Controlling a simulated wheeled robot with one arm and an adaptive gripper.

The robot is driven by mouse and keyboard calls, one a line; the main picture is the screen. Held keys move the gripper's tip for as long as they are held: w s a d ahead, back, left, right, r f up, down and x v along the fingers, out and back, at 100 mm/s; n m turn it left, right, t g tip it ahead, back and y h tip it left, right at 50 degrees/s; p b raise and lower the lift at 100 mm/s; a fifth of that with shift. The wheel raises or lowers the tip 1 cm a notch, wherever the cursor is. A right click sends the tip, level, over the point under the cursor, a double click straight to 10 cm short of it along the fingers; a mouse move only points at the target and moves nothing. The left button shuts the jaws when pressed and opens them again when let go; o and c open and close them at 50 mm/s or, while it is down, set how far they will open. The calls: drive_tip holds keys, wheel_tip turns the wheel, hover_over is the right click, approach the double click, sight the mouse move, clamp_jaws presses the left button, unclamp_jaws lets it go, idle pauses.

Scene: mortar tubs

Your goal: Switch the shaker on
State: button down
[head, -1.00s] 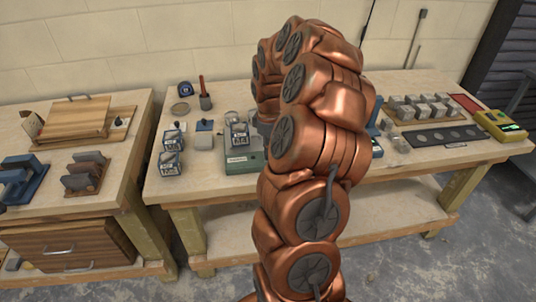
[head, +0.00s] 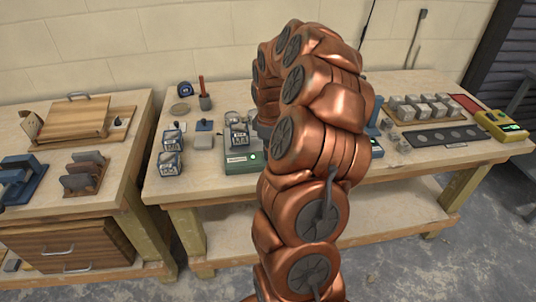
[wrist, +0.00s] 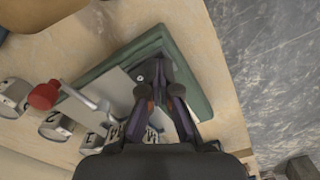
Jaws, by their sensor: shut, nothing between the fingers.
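The shaker (head: 240,166) is a green box on the bench with a pale label and a small glowing green light on its front. Jars (head: 239,138) stand on it. In the wrist view its green base (wrist: 192,76) and grey top plate (wrist: 115,86) lie under my gripper (wrist: 163,70). The gripper is shut and empty, its fingertips over the green base near the plate's edge. I cannot tell whether they touch it. The switch is hidden by the fingers. In the head view my arm hides the gripper and the shaker's right side.
A red-knobbed metal lever (wrist: 43,96) and labelled jars (wrist: 58,126) are close by the gripper. A yellow device (head: 500,126) is at the bench's right end. Wooden boards and blocks lie on the left bench (head: 125,150).

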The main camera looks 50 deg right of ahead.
drive_tip(key=shift+r+p, duration=0.65)
drive_tip(key=shift+r, duration=2.8)
drive_tip(key=shift+a, duration=0.1)
